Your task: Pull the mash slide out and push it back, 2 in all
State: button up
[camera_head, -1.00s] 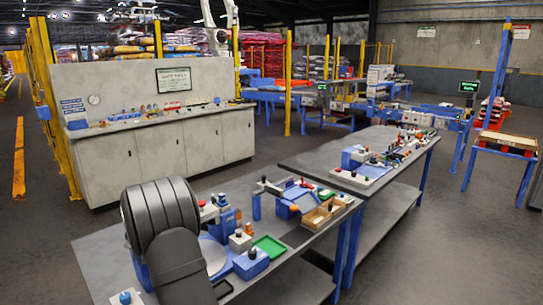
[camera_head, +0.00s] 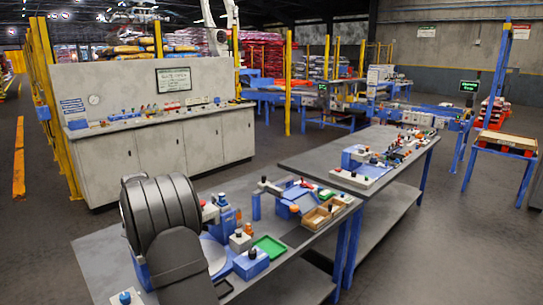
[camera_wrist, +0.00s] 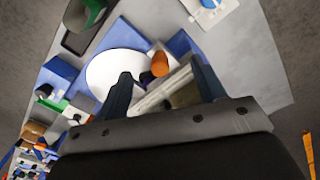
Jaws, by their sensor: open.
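In the wrist view my gripper (camera_wrist: 163,90) is open, with its two dark fingers apart over the bench equipment. A pale, slotted block (camera_wrist: 165,93) shows between the fingers; I cannot tell whether it is the mash slide, or whether a finger touches it. An orange cylinder (camera_wrist: 160,63) stands just beyond the fingertips. A round white disc (camera_wrist: 115,72) in a blue surround lies to the left, partly behind the left finger. In the head view the white disc (camera_head: 213,256) shows beside my dark arm, which hides my gripper and the bench behind it.
A second bench (camera_head: 335,152) adjoins at the back right. Bare grey bench top (camera_head: 95,262) lies at the front left.

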jog(key=shift+r, duration=2.3)
jog(key=shift+f, duration=3.15)
jog(key=shift+r, duration=0.1)
